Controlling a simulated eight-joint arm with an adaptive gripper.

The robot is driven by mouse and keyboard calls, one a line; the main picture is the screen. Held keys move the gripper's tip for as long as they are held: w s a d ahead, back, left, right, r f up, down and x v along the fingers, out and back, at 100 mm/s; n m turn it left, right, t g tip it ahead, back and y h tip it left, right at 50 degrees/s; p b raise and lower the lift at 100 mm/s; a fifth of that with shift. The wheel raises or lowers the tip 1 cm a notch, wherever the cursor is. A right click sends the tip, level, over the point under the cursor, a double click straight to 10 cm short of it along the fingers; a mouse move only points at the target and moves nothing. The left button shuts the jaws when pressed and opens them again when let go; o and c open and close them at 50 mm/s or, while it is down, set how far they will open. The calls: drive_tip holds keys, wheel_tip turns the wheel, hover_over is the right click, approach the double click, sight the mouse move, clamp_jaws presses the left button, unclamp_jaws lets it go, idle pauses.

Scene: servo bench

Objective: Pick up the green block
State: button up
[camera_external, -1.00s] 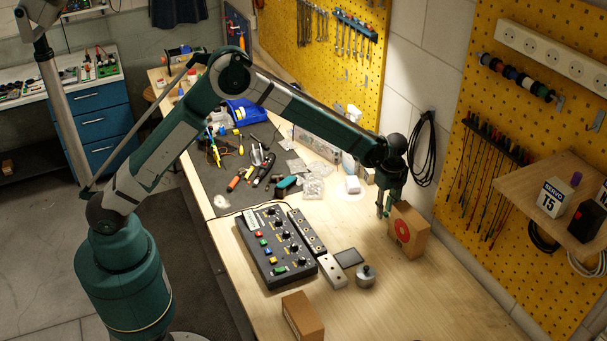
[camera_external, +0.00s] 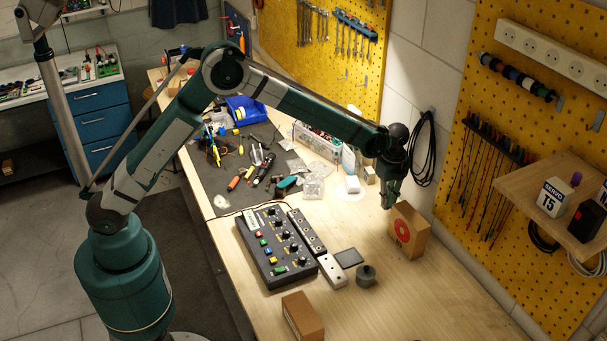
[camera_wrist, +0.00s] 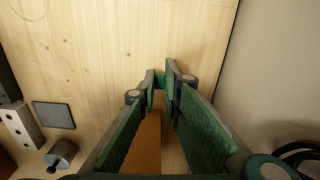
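A small green block (camera_wrist: 160,82) shows in the wrist view between my fingertips, touching the finger on each side. Only a small part of it is visible. My gripper (camera_wrist: 161,78) is closed down on it, and the green inner finger pads run back towards the camera. In the external view my gripper (camera_external: 388,203) points down just above the bench, left of the cardboard box. The block cannot be told apart from the green fingers there.
A cardboard box (camera_external: 408,230) with a red disc stands close to the right of my gripper; its brown side (camera_wrist: 145,150) shows below the fingers. A dark cylinder (camera_external: 366,277), flat plate (camera_external: 348,258) and control box (camera_external: 276,247) lie left. The front right bench is clear.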

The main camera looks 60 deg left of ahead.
drive_tip(key=shift+r, duration=3)
